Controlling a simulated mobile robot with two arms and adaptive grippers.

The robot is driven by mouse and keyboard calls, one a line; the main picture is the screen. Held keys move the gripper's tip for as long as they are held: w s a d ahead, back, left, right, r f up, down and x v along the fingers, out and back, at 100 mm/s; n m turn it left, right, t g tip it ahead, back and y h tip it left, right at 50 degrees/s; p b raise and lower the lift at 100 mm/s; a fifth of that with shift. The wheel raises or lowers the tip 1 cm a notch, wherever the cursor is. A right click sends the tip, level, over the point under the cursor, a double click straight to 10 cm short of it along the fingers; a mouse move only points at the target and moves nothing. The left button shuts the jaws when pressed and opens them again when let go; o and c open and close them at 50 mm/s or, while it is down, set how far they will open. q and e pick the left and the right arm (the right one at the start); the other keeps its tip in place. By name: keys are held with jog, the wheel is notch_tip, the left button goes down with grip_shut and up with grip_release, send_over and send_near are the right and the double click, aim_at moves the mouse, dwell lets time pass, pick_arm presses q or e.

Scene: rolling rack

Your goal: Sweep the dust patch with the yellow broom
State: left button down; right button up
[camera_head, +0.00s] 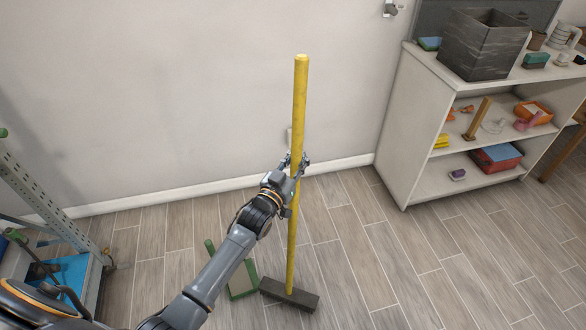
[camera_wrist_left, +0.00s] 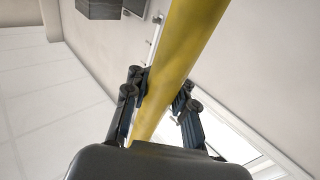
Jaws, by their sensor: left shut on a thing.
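The yellow broom (camera_head: 299,110) stands nearly upright in the middle of the head view, its dark head (camera_head: 290,294) at floor level. My left gripper (camera_head: 295,170) is shut on the broom's handle around its middle. In the left wrist view the yellow handle (camera_wrist_left: 182,60) runs between the two fingers of my left gripper (camera_wrist_left: 163,100). I cannot make out a dust patch on the floor in either view. My right gripper is in neither view.
A green-edged dustpan-like object (camera_head: 243,280) is on the floor just left of the broom head. A white shelf unit (camera_head: 408,130) with boxes and small items stands at the right. A metal rack (camera_head: 50,205) stands at the left. The wood-look floor (camera_head: 400,260) right of the broom is clear.

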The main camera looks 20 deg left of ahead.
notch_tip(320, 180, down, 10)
jog(key=b, duration=1)
pick_arm(q)
jog(key=w+d+b, duration=0.2)
jog(key=w, duration=1.4)
jog(key=shift+w+r, duration=0.2)
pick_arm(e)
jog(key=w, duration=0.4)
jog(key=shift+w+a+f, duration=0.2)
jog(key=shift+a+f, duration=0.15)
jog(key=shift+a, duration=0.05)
